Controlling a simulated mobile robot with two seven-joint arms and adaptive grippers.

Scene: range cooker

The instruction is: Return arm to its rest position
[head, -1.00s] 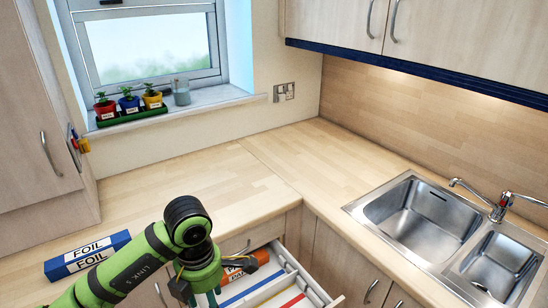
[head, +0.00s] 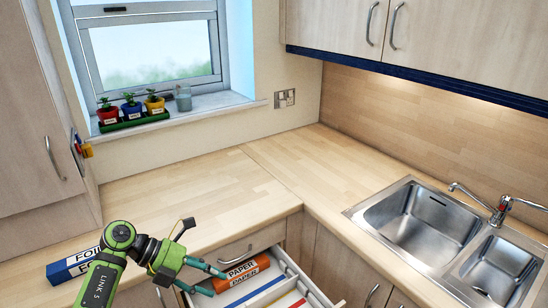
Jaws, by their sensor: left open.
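My left arm comes in from the bottom left, green with black joints. Its left gripper (head: 217,282) is open, with two teal fingers spread and pointing right at the left end of the open drawer (head: 284,263). An orange roll or box marked PAPER (head: 243,271) lies in the drawer's back left part, just beyond the fingertips. Whether a fingertip touches it I cannot tell. Nothing shows between the fingers. My right gripper is out of view.
A blue and white FOIL box (head: 68,266) sits on the counter (head: 180,195), partly behind my left arm. A steel sink (head: 425,232) with a tap is at right. Potted plants (head: 131,112) stand on the windowsill. The counter's middle is clear.

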